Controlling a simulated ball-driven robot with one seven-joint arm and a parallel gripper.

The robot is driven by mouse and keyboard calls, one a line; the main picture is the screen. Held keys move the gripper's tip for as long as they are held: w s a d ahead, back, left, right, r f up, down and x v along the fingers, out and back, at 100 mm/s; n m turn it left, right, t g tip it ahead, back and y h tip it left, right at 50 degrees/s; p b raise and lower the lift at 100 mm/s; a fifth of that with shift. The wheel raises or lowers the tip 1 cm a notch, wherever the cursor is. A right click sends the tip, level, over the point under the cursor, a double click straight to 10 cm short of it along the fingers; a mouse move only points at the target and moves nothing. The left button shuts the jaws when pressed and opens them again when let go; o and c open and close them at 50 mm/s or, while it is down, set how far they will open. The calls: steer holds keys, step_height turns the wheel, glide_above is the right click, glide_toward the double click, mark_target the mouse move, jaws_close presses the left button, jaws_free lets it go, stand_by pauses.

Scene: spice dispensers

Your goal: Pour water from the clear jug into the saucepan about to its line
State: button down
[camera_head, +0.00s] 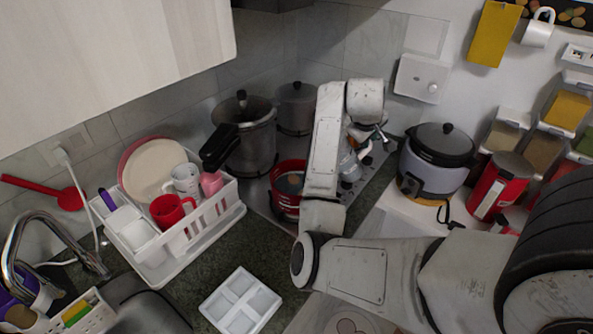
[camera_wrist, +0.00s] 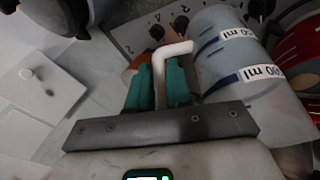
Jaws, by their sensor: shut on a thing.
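My gripper (camera_wrist: 168,70) is shut on the white handle of the clear jug (camera_wrist: 232,55). The handle rises between the green fingers in the wrist view. The jug has blue lines and "ml" labels on its side and appears tilted in that view; I cannot make out its water level. The red saucepan (camera_head: 281,204) sits on the stove left of my arm in the head view, and part of its red wall (camera_wrist: 302,43) shows at the right edge of the wrist view, beyond the jug. My arm hides part of the pan. Its line cannot be made out.
A pressure cooker (camera_head: 250,135) and a steel pot (camera_head: 297,108) stand behind the saucepan. A rice cooker (camera_head: 437,160) is to the right. A white dish rack (camera_head: 162,252) with cups and a plate stands left. A white divided tray (camera_head: 240,302) lies on the counter in front.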

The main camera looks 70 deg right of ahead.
steer(key=shift+s+d+f+m+t+y, duration=0.7)
steer(key=shift+s+d+f+t+y, duration=0.85)
steer(key=shift+f+t+y, duration=1)
steer(key=shift+r+g+h, duration=0.35)
steer(key=shift+r, duration=1.65)
steer(key=shift+f, duration=0.1)
